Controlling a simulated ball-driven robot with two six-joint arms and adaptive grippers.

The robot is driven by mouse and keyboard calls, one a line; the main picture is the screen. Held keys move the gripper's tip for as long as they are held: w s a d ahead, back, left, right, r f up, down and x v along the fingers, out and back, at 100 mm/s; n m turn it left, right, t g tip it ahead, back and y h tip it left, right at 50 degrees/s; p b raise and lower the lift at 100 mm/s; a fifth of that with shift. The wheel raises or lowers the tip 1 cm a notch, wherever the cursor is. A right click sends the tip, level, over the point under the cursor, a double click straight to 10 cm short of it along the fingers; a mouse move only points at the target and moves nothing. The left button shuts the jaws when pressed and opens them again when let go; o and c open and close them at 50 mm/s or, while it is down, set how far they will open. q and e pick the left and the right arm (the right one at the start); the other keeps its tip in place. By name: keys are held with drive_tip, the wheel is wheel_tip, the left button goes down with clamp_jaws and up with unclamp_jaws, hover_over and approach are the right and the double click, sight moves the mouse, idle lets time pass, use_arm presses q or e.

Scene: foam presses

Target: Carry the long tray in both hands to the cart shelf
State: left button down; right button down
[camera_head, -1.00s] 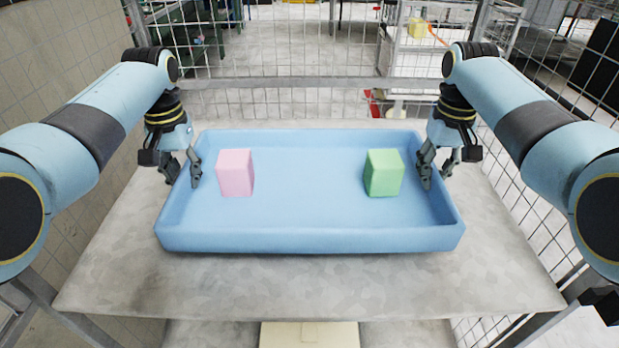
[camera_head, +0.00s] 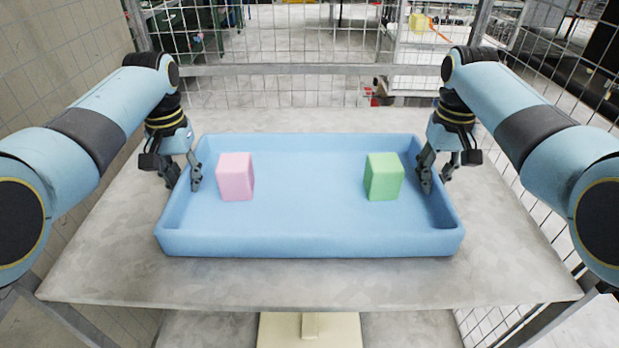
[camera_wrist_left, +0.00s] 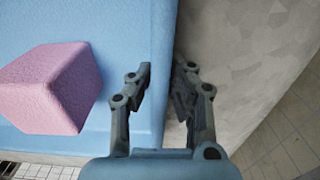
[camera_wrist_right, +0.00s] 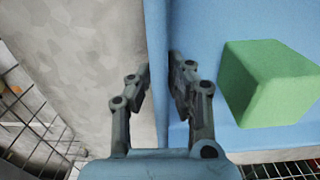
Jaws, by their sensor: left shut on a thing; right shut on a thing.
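The long blue tray (camera_head: 310,243) is level in front of me, over a grey table. A pink block (camera_head: 236,177) stands in its left part and a green block (camera_head: 383,177) in its right part. My left gripper (camera_head: 183,178) is shut on the tray's left end wall, one finger inside and one outside; the left wrist view shows the wall between the fingers (camera_wrist_left: 160,85). My right gripper (camera_head: 436,172) is shut on the right end wall in the same way, as in the right wrist view (camera_wrist_right: 161,85). I cannot tell how far the tray is above the table.
The grey table top (camera_head: 310,285) lies under the tray, with bare room in front and at both sides. A wire mesh fence with a grey rail (camera_head: 290,71) stands behind it. A pale shelf unit (camera_head: 413,55) with a yellow item (camera_head: 417,23) is beyond the fence.

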use_arm(q)
drive_tip(key=c, duration=1.3)
unclamp_jaws()
use_arm(e)
drive_tip(key=c, duration=1.3)
unclamp_jaws()
use_arm(q)
drive_tip(key=shift+o, duration=0.2)
use_arm(e)
drive_tip(key=shift+o, duration=0.2)
use_arm(q)
wheel_tip(320, 180, up, 12)
drive_tip(key=shift+f, duration=0.2)
use_arm(e)
drive_tip(key=shift+r, duration=0.25)
use_arm(q)
drive_tip(key=shift+r, duration=0.2)
use_arm(e)
wheel_tip(320, 180, up, 12)
drive_tip(key=shift+f, duration=0.25)
use_arm(q)
drive_tip(key=shift+f, duration=0.1)
use_arm(e)
drive_tip(key=shift+f, duration=0.1)
